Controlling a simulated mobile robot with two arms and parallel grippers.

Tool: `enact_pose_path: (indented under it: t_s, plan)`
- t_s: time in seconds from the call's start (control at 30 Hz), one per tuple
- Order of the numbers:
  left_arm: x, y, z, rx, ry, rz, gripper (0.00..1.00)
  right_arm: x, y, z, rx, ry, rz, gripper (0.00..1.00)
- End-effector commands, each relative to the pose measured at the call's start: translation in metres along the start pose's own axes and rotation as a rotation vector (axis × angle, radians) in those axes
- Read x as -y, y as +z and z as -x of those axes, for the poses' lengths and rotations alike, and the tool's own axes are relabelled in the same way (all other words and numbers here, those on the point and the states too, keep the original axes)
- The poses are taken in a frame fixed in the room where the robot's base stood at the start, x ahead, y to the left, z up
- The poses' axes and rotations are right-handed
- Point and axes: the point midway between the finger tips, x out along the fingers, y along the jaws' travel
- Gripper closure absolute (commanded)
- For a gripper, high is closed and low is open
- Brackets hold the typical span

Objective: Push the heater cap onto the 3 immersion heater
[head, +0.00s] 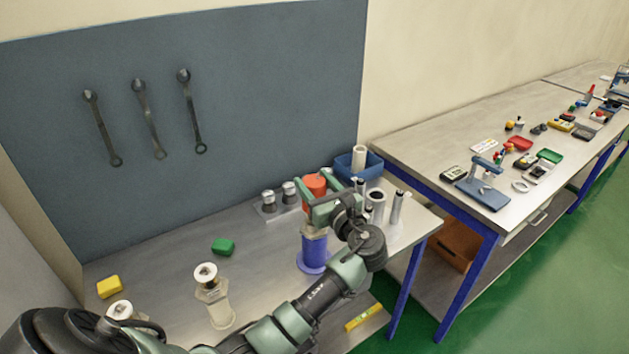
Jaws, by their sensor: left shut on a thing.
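My left gripper (318,196) is shut on an orange-red cap (315,184), with its green fingers on either side. The cap is above a blue cylinder with a wide round foot (312,252), which stands upright on the bench. The fingers and wrist cover part of the space between them, so I cannot tell whether cap and cylinder touch. Two clear bodies with pale round tops, one in front (212,296) and one farther left (120,310), stand nearby; I cannot tell which things are the immersion heaters. My right gripper is not in view.
Two metal cylinders (278,198) stand on a plate behind. A blue bin (369,166) and pale tubes (376,207) stand right of the gripper.

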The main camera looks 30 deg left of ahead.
Motion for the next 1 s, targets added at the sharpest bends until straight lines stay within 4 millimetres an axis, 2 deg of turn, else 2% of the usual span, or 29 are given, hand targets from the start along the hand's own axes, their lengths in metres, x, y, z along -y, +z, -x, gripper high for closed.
enact_pose_path:
  t_s: [0.37, 1.0]
  plan:
    - [0.0, -0.001, 0.0, 0.0, 0.0, 0.0, 0.86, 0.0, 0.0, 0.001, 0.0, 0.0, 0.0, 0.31]
    - [0.0, -0.015, 0.0, 0.0, -0.001, 0.0, 0.86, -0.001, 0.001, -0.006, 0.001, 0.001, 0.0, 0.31]
